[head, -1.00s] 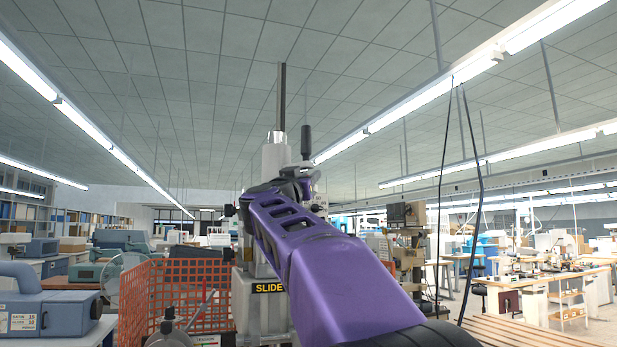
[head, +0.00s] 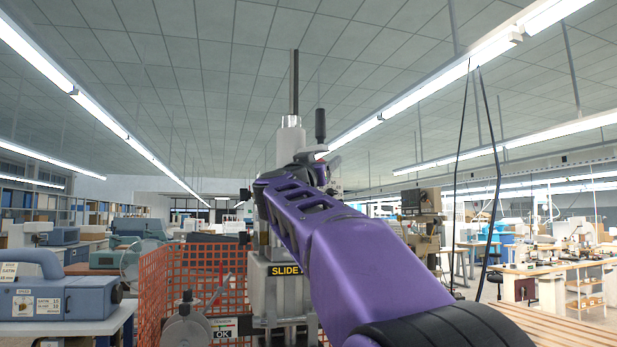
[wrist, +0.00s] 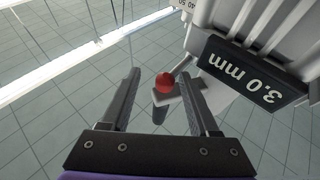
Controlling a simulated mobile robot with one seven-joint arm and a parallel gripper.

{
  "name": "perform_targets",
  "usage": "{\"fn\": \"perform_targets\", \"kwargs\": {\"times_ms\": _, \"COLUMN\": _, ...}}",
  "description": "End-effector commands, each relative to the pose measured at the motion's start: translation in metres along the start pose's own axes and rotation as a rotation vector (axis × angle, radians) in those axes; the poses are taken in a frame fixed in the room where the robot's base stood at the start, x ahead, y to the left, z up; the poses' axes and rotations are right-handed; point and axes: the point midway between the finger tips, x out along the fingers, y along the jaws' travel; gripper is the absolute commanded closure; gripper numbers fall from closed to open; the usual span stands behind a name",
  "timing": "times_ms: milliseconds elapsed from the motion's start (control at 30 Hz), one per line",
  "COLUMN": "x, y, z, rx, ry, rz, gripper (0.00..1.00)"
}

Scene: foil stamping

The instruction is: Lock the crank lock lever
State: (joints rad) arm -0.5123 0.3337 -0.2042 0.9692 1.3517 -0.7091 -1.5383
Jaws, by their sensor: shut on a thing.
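In the wrist view, a red ball knob (wrist: 165,82) sits on the end of a short pale lever (wrist: 190,103), which I take to be the crank lock lever. My gripper (wrist: 160,85) is closed in on this lever, with its two dark fingers on either side of the knob and a gap showing between them. The exact contact is hard to see. In the head view, the press column (head: 290,140) rises behind my purple arm, with an upright black crank handle (head: 320,125) beside it. My arm hides most of the fingers there.
A block labelled "3.0 mm" (wrist: 252,75) is close to the right finger in the wrist view. The head view shows a "SLIDE" label (head: 285,270) on the press, an orange mesh fence (head: 155,285) to its left, and a blue-grey machine (head: 60,297) at far left.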

Motion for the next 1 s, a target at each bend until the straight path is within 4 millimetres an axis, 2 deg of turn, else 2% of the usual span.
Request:
{"fn": "perform_targets", "kwargs": {"times_ms": 67, "x": -0.018, "y": -0.002, "z": 0.009, "rx": 0.001, "ry": -0.007, "rz": -0.004, "gripper": 0.45}}
{"fn": "perform_targets", "kwargs": {"times_ms": 400, "x": -0.101, "y": -0.001, "z": 0.006, "rx": 0.003, "ry": -0.004, "rz": -0.005, "gripper": 0.45}}
{"fn": "perform_targets", "kwargs": {"times_ms": 600, "x": -0.141, "y": -0.001, "z": 0.004, "rx": 0.003, "ry": -0.003, "rz": -0.005, "gripper": 0.45}}
{"fn": "perform_targets", "kwargs": {"times_ms": 800, "x": -0.161, "y": -0.001, "z": 0.002, "rx": 0.001, "ry": -0.003, "rz": -0.002, "gripper": 0.45}}
{"fn": "perform_targets", "kwargs": {"times_ms": 1000, "x": -0.165, "y": 0.0, "z": 0.001, "rx": 0.001, "ry": -0.002, "rz": -0.001, "gripper": 0.45}}
